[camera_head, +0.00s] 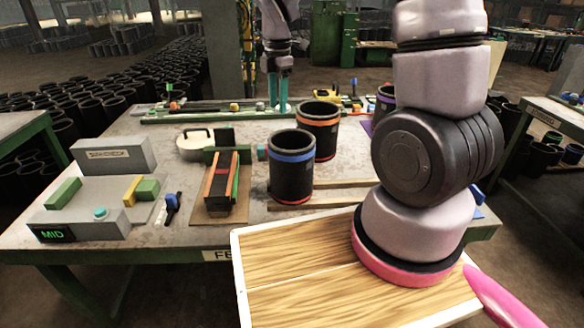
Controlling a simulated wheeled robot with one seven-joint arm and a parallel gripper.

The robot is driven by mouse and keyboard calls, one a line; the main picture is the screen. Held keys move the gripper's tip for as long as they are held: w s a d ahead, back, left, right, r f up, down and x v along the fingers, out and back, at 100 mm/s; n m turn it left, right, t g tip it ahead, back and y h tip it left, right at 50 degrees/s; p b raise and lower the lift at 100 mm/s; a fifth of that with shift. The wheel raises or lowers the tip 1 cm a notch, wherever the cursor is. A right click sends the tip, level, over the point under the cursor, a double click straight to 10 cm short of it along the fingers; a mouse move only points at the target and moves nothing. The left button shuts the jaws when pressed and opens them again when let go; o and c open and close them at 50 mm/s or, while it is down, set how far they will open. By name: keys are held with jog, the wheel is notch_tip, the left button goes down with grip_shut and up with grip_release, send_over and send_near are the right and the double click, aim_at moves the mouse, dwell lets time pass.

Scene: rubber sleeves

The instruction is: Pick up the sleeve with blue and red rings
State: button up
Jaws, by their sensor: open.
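The black sleeve (291,172) with a blue ring near its top and a red ring near its base stands upright on the workbench (120,225). My gripper (278,106) points down, with two narrow teal fingers. It appears in the picture just above and beyond this sleeve's rim, empty and apart from it. The fingers are open, though the gap looks small from here. A second black sleeve (319,132) with an orange ring stands behind and to the right. A third sleeve (386,98) with a purple ring is partly hidden by my arm.
Left of the blue-ringed sleeve is a wooden stand (221,190) with coloured strips. A wooden rail (335,194) lies right of the sleeve.

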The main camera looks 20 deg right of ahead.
jog(key=n, duration=0.2)
send_over(277, 142)
jog(key=f, duration=0.5)
jog(key=w+f, duration=0.1)
jog(key=f, duration=0.1)
jog(key=shift+f, duration=0.15)
jog(key=f, duration=0.5)
jog(key=shift+s+d+f, duration=0.1)
jog(key=shift+s+f, duration=0.15)
jog(key=shift+f, duration=0.1)
grip_shut()
jog(key=shift+r, duration=0.1)
dwell(0.4)
